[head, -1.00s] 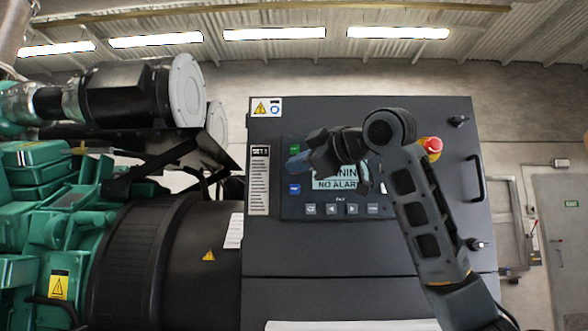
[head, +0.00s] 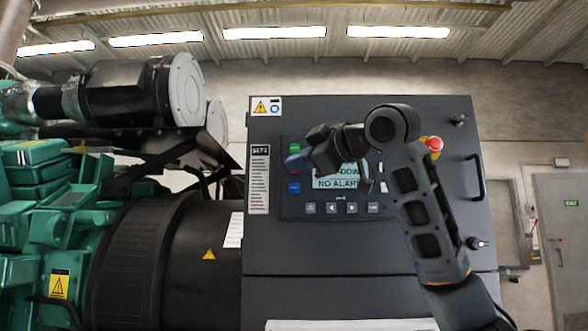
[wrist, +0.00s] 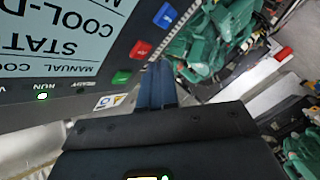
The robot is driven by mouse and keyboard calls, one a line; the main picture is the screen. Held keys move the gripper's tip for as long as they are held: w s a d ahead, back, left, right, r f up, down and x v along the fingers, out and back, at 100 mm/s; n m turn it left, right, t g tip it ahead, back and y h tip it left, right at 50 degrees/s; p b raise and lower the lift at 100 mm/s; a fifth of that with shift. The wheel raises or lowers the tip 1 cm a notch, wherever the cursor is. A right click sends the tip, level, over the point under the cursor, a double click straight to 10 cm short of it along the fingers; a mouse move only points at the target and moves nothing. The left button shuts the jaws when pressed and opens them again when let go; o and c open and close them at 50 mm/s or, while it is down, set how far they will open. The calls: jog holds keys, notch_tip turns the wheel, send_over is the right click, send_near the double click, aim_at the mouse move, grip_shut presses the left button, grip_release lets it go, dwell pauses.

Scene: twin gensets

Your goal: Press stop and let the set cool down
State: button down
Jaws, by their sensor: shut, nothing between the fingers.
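The control panel (head: 300,207) is on the front of the dark cabinet. Its display (head: 340,183) is partly hidden by my arm; "NO ALAR…" shows, with "…DOW…" above. In the wrist view the display (wrist: 60,35) appears upside down and reads "COOL-D…", "STAT…" and "MANUAL COO…". A red button (wrist: 140,50) sits between a blue button (wrist: 165,15) and a green button (wrist: 121,78). My gripper (head: 294,163) is shut and empty in front of the red button's place. Its fingertips (wrist: 158,68) appear beside the red button; contact cannot be told.
A red emergency stop knob (head: 433,145) is on the cabinet (head: 330,262), right of my arm. A door handle (head: 478,178) projects at its right edge. The green engine (head: 35,215) and black generator housing (head: 190,255) fill the left side.

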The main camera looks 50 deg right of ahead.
jog(key=shift+s+a, duration=0.1)
jog(key=s+a, duration=0.3)
jog(key=a, duration=0.1)
jog(key=shift+s+a, duration=0.35)
dwell(0.4)
dwell(0.8)
